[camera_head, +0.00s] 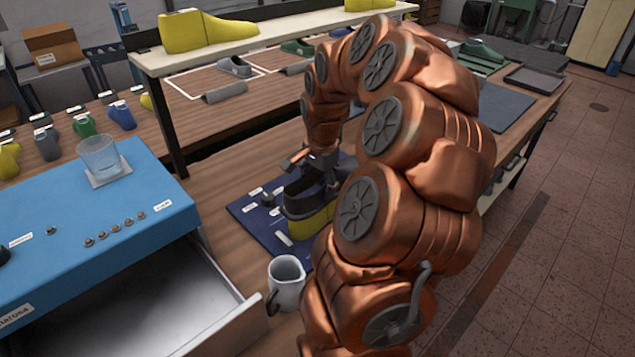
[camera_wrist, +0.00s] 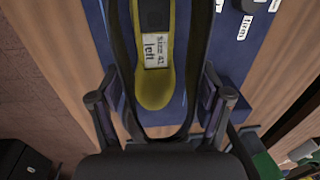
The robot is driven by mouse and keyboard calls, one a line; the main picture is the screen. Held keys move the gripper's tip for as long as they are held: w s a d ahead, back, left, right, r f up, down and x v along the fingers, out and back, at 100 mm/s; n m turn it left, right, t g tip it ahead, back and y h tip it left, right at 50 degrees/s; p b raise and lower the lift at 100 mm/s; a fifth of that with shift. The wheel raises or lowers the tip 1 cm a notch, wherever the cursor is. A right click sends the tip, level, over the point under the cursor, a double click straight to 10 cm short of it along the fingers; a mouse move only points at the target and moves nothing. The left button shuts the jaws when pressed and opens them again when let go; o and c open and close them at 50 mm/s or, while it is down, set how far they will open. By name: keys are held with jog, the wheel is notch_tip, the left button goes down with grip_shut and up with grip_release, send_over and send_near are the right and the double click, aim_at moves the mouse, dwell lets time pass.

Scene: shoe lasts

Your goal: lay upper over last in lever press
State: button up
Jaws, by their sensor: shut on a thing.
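The dark upper (camera_head: 300,196) is at the blue mat on the bench. The yellow last (camera_head: 307,226) shows below it in the head view. In the wrist view the last (camera_wrist: 156,85), labelled "size 41 left", shows through the opening of the upper (camera_wrist: 119,50). The upper's rim surrounds it; I cannot tell how far down the upper sits. My gripper (camera_wrist: 162,118) is shut on the upper's near end, with a finger at each side. In the head view my gripper (camera_head: 318,163) is partly hidden by my arm. The lever press is not clearly visible.
A blue mat (camera_head: 245,212) with dark knobs and white labels lies under the last. A grey mug (camera_head: 287,284) stands at the front. A blue cabinet (camera_head: 90,215) with an open drawer (camera_head: 165,305) and a glass (camera_head: 99,156) is left. A raised shelf (camera_head: 290,32) runs behind.

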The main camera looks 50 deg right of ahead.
jog(key=shift+a+f+b, duration=0.1)
jog(key=shift+f+b, duration=2.8)
jog(key=shift+f, duration=1)
jog(key=shift+f+b, duration=0.45)
jog(key=shift+f, duration=0.15)
jog(key=o, duration=1.2)
jog(key=shift+c, duration=0.2)
jog(key=shift+r, duration=0.1)
jog(key=r, duration=0.8)
jog(key=s+r, duration=0.1)
jog(key=r, duration=0.2)
jog(key=shift+a+r, duration=0.1)
jog(key=shift+r, duration=0.3)
